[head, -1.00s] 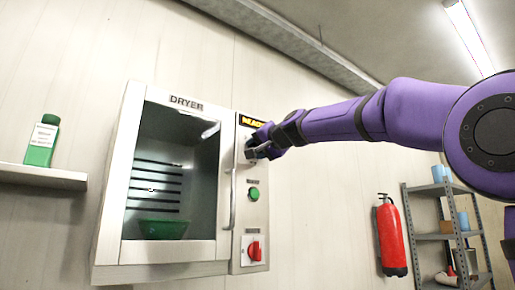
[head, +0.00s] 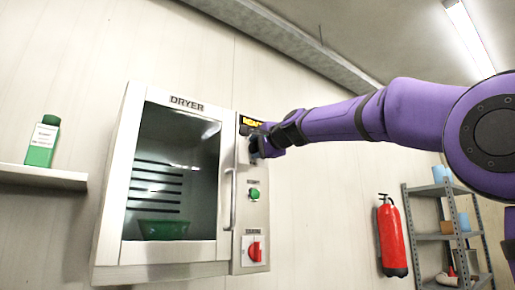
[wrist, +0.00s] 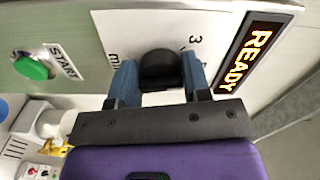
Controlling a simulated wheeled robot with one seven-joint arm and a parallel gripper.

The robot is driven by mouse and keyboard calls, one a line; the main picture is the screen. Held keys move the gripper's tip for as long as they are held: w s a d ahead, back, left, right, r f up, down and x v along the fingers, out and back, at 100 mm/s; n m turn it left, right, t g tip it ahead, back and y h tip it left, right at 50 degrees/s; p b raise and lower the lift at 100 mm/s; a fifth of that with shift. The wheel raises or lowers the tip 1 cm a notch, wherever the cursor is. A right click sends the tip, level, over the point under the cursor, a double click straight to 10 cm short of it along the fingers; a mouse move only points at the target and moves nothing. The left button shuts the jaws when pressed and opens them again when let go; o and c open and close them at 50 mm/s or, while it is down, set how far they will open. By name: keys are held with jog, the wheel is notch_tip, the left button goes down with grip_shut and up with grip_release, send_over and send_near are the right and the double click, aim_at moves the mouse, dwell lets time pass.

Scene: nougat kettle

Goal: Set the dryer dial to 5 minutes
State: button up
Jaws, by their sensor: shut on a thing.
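The dryer (head: 105,215) is a white wall cabinet with a glass door and a control strip on its right. My gripper (head: 254,148) is at the upper part of this strip, under the lit READY display (head: 250,122). In the wrist view my gripper (wrist: 160,82) has its two blue fingers on either side of the black dial (wrist: 160,66) and is shut on it. A printed 3 and part of "min" show on the white plate around the dial. The fingers and dial hide the other marks, and I cannot read the setting.
Below the dial are a green START button (head: 254,194) and a red switch (head: 254,251). The vertical door handle (head: 231,198) is just left of the strip. A green bowl (head: 163,229) is inside. A fire extinguisher (head: 391,238) hangs to the right.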

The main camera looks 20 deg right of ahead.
jog(key=shift+m, duration=1)
jog(key=o, duration=0.9)
jog(key=v, duration=1)
jog(key=shift+s+d, duration=0.1)
jog(key=shift+s, duration=0.3)
